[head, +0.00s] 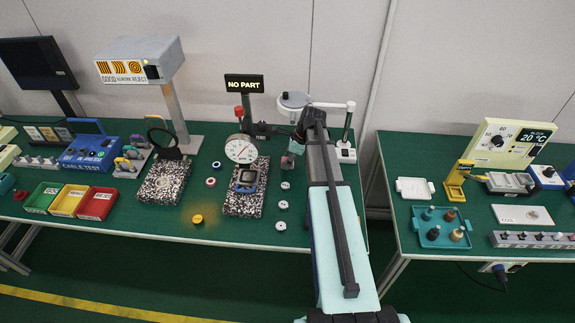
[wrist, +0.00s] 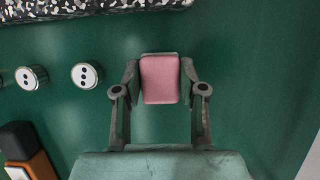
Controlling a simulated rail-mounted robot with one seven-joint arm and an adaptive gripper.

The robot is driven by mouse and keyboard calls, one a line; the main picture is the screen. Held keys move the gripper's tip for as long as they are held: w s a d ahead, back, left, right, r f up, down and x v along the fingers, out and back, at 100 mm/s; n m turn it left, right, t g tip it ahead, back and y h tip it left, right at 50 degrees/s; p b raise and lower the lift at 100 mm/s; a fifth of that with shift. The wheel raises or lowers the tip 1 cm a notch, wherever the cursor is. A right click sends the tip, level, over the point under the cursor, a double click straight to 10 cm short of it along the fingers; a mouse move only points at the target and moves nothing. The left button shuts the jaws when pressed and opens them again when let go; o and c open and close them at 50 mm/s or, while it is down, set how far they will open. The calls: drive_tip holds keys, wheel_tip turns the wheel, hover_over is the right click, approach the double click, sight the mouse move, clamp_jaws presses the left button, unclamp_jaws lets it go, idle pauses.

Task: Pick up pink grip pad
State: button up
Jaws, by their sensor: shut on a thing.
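The pink grip pad (wrist: 161,79) is a rounded pink block between the two fingers of my gripper (wrist: 160,70) in the wrist view. My gripper is shut on it, with one finger on each side. In the head view the pad (head: 287,161) shows small below my gripper (head: 296,146), over the right part of the green bench. Green bench top is seen around the pad in the wrist view. I cannot tell how far the pad is above the bench.
White-topped round parts (wrist: 86,76) stand left of my gripper. A speckled block (wrist: 90,8) lies close by at the top left. In the head view a dial gauge (head: 241,149) and a NO PART sign (head: 244,84) stand left of my arm. A gap separates the right bench (head: 400,222).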

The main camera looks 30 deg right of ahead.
drive_tip(key=s+d+b, duration=0.1)
drive_tip(key=s+d, duration=0.2)
drive_tip(key=d, duration=0.2)
drive_tip(key=s+d+b, duration=0.1)
drive_tip(key=s+d, duration=0.2)
drive_tip(key=d, duration=0.2)
drive_tip(key=s+d+r+b, duration=0.1)
drive_tip(key=s+d+b, duration=0.1)
drive_tip(key=s+d, duration=0.2)
drive_tip(key=shift+s+d, duration=0.1)
drive_tip(key=shift+d, duration=0.4)
drive_tip(key=shift+d, duration=0.1)
